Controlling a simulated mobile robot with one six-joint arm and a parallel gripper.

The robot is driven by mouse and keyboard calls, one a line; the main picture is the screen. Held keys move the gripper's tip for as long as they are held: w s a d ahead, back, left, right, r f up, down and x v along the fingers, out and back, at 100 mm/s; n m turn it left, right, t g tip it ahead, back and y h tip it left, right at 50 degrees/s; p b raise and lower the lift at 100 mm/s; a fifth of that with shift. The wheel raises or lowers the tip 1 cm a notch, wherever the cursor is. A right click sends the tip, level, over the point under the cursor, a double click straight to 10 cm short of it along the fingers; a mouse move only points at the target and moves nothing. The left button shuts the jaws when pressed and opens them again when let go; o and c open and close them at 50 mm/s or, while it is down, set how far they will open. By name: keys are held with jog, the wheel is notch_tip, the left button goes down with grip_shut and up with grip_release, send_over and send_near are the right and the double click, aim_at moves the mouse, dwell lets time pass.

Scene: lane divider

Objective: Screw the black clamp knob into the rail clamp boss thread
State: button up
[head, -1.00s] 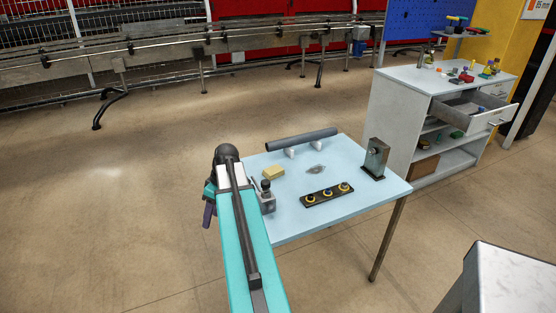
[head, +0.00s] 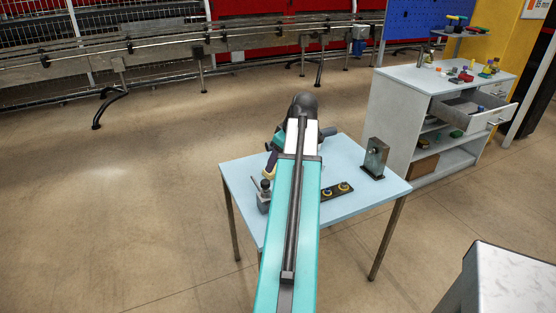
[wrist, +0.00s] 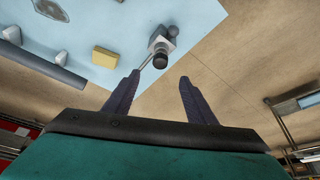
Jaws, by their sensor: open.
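A black knob (wrist: 160,60) stands on a small grey metal block (wrist: 166,34), with a thin rod beside it. In the head view the knob (head: 265,184) and block (head: 264,200) are at the table's left front. I cannot tell how the knob sits in the block. A dark grey upright post (head: 376,158) at the table's right has a round dark feature on its face, possibly the boss; its thread is too small to see. My gripper (wrist: 159,77) is open, its dark purple fingers apart and the knob beyond the gap between the tips. Nothing is held.
A yellow block (wrist: 104,57) and a grey pipe (wrist: 42,66) on white supports lie on the light blue table (head: 345,222). A black strip with ringed knobs (head: 337,191) is partly hidden by my arm. A white cabinet (head: 400,110) stands behind right.

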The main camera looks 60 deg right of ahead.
aim_at(266, 182)
jog(key=shift+w+f, duration=0.1)
jog(key=shift+p+x, duration=1.75)
jog(key=shift+x, duration=5.05)
jog(key=shift+a, duration=0.1)
jog(key=c, duration=1.1)
jog(key=shift+c, duration=0.2)
jog(key=shift+m, duration=0.3)
jog(key=shift+m+h, duration=0.3)
jog(key=shift+m, duration=0.3)
